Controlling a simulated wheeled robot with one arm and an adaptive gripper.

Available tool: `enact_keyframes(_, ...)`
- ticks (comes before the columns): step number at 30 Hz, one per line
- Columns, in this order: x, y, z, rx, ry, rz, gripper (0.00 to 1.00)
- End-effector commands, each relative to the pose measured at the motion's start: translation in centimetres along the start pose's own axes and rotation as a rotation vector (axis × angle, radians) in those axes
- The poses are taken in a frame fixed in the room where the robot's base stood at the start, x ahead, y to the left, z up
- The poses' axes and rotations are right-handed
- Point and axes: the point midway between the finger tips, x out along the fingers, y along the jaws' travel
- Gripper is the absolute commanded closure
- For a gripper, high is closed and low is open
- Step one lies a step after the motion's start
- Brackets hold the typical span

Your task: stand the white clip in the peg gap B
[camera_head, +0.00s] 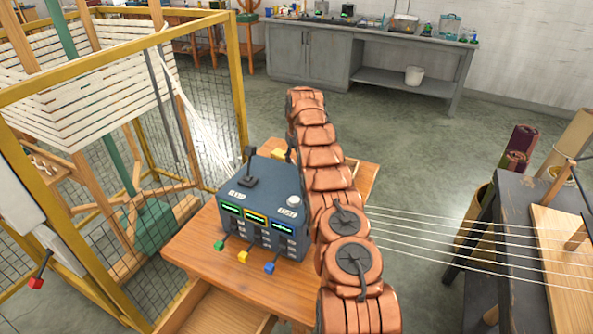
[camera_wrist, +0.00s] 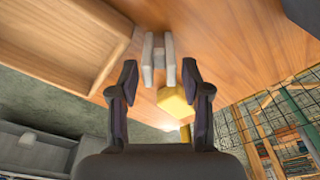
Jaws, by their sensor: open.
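The white clip (camera_wrist: 148,60) shows in the wrist view as a pale, H-shaped piece with two long sides and a short bar between them. It is over the wooden table top (camera_wrist: 215,45). My gripper (camera_wrist: 159,74) is open, with a dark finger on each side of the clip in the picture. Gaps show between the fingers and the clip. I cannot tell how far the clip is below the fingertips. In the head view my copper arm hides the clip and most of the gripper. I cannot make out peg gap B in either view.
A yellow block (camera_wrist: 174,102) is close to the clip's near end. A blue control box (camera_head: 265,208) with levers stands on the table left of my arm. White threads (camera_head: 430,222) run right to a dark bench (camera_head: 510,195). A yellow-framed cage (camera_head: 240,90) is at left.

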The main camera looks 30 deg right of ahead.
Motion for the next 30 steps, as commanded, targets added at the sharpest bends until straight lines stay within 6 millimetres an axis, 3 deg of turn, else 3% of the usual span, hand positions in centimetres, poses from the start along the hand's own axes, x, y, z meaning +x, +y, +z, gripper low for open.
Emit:
enact_keyframes(7,2.0,0.0,0.1,0.001,-0.001,0.001,0.52)
enact_keyframes(16,2.4,0.0,0.1,0.001,0.001,0.001,0.52)
enact_keyframes(27,2.4,0.0,0.1,0.001,0.002,0.001,0.89)
enact_keyframes(30,2.4,0.0,0.1,0.001,0.001,0.001,0.94)
